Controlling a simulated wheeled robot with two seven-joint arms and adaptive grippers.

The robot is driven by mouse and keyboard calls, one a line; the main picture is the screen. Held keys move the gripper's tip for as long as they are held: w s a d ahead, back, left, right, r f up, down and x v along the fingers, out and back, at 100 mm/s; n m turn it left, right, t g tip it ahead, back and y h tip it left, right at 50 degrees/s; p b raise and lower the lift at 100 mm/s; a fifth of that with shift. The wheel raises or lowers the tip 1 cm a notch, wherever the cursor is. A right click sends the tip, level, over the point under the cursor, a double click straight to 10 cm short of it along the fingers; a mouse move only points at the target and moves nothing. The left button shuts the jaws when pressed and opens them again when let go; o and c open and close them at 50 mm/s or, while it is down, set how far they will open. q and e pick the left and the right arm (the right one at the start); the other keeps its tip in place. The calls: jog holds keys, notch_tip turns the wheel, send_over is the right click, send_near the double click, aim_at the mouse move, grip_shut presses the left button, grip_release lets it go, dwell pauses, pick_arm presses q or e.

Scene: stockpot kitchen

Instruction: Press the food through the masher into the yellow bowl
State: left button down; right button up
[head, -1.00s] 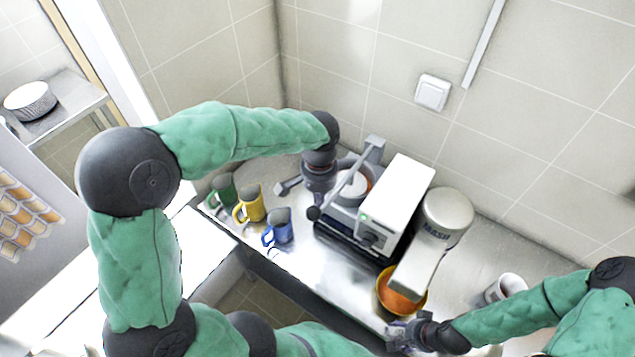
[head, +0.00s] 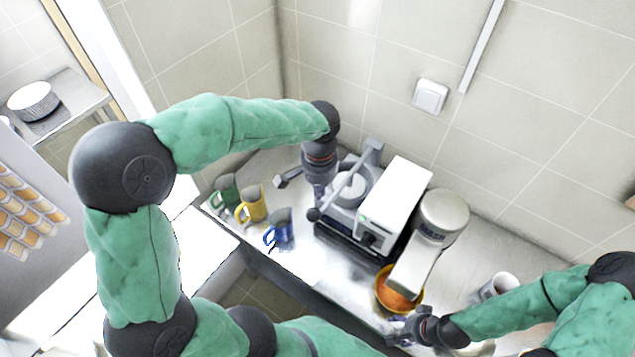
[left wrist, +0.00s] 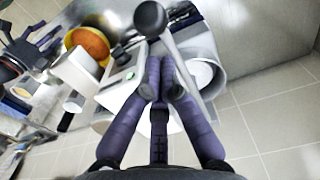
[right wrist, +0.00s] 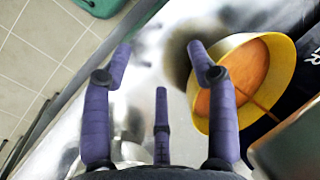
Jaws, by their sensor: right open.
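The lever also shows in the left wrist view (left wrist: 172,45). My left gripper (head: 322,200) is at the lever by the hopper. Its fingertips are together in the left wrist view (left wrist: 162,82), beside the lever rod; whether they touch it I cannot tell. The yellow bowl (head: 419,304) with orange contents stands in front of the machine, partly under a white spout. In the right wrist view the bowl (right wrist: 283,50) is beside one finger of my open, empty right gripper (right wrist: 160,50).
Green (head: 224,188), yellow (head: 251,204) and blue (head: 280,230) mugs stand left of the masher. A white mug (head: 499,286) is near my right forearm. The counter front edge is close to my right gripper.

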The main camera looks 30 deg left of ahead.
pick_arm(q)
notch_tip(320, 180, up, 11)
jog(key=p, duration=0.7)
jog(key=shift+r+p, duration=0.15)
jog(key=shift+p, duration=0.25)
dwell(1.2)
